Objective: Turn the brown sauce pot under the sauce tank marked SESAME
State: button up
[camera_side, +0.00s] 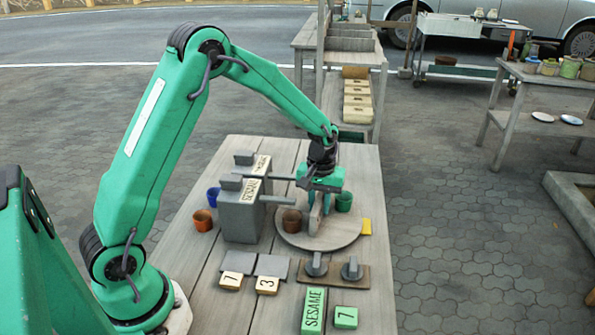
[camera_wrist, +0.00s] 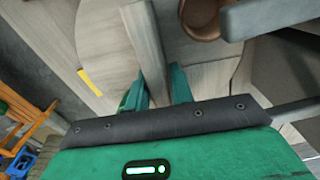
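The brown sauce pot (camera_side: 291,221) stands on the left part of a round wooden turntable (camera_side: 330,242), close to the grey tank marked SESAME (camera_side: 240,217). It also shows at the top of the wrist view (camera_wrist: 203,17). A green pot (camera_side: 343,201) stands at the turntable's back right. My gripper (camera_side: 317,207) is low over the turntable's middle. In the wrist view my fingers (camera_wrist: 158,90) lie close against both sides of an upright wooden bar (camera_wrist: 146,40) and appear shut on it. The tank's spout reaches right, above and behind the brown pot.
A second grey tank (camera_side: 243,160) stands behind. Blue (camera_side: 213,197) and orange (camera_side: 202,220) pots are left of the tanks. A yellow marker (camera_side: 366,227) sits at the turntable's right edge. Two grey knobs (camera_side: 351,269), number tiles and a green SESAME tile (camera_side: 313,311) lie in front.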

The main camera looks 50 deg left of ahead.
aim_at(319, 197)
jog(key=shift+o, duration=1.1)
notch_tip(319, 197, up, 7)
jog(key=shift+f, duration=0.1)
jog(key=shift+r, duration=0.55)
